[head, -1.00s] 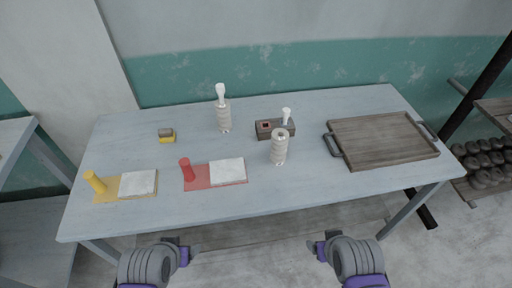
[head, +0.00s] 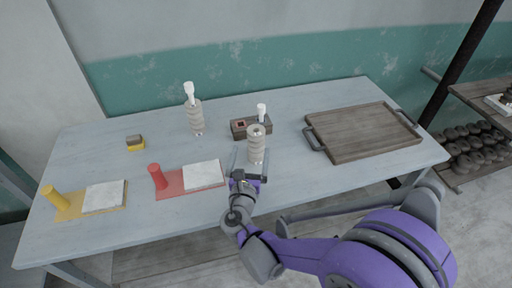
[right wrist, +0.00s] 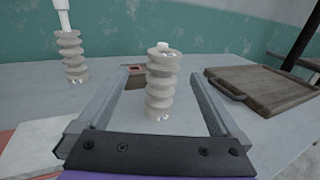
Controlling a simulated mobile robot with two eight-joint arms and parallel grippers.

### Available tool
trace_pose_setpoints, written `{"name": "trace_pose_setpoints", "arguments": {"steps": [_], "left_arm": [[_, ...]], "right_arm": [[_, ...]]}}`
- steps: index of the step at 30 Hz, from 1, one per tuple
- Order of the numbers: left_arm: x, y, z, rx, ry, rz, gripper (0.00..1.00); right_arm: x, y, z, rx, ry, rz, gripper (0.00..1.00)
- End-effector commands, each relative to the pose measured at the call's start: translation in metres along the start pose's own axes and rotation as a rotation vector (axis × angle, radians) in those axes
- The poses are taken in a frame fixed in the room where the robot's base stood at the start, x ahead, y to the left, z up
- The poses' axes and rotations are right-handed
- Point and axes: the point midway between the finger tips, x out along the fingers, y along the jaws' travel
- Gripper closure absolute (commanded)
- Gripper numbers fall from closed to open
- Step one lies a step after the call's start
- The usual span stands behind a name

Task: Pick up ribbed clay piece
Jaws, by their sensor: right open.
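A ribbed clay piece (head: 256,146), pale beige and upright, stands on the table near its middle. It also shows in the right wrist view (right wrist: 161,88), between the two open fingers. A second ribbed clay piece (head: 195,117) with a white tool in its top stands further back to the left, also in the right wrist view (right wrist: 71,55). My right gripper (head: 247,170) is open around or just in front of the nearer piece; contact cannot be told. My left gripper is out of view.
A small brown box (head: 238,133) with a white-topped item stands just behind the nearer piece. A wooden tray (head: 362,147) lies to the right. Red (head: 170,184) and yellow (head: 68,207) mats with white slabs lie at the left, with a small yellow-based block (head: 135,147) behind.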

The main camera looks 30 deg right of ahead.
Motion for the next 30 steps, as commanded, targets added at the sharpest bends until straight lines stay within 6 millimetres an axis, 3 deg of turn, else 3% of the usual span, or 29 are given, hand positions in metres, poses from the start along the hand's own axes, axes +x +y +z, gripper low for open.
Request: {"name": "trace_pose_setpoints", "arguments": {"steps": [6, 14, 22, 30], "left_arm": [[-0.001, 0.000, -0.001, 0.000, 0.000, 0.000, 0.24], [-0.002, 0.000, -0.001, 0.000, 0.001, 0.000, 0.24], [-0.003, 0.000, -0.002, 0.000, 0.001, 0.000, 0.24], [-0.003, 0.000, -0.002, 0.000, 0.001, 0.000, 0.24]], "right_arm": [[0.035, -0.002, 0.000, 0.001, 0.000, -0.004, 0.00], [0.051, -0.004, -0.001, 0.003, 0.001, -0.004, 0.00], [0.090, -0.008, -0.004, 0.004, 0.001, -0.004, 0.00], [0.095, -0.007, -0.005, 0.005, 0.002, -0.001, 0.00]]}}
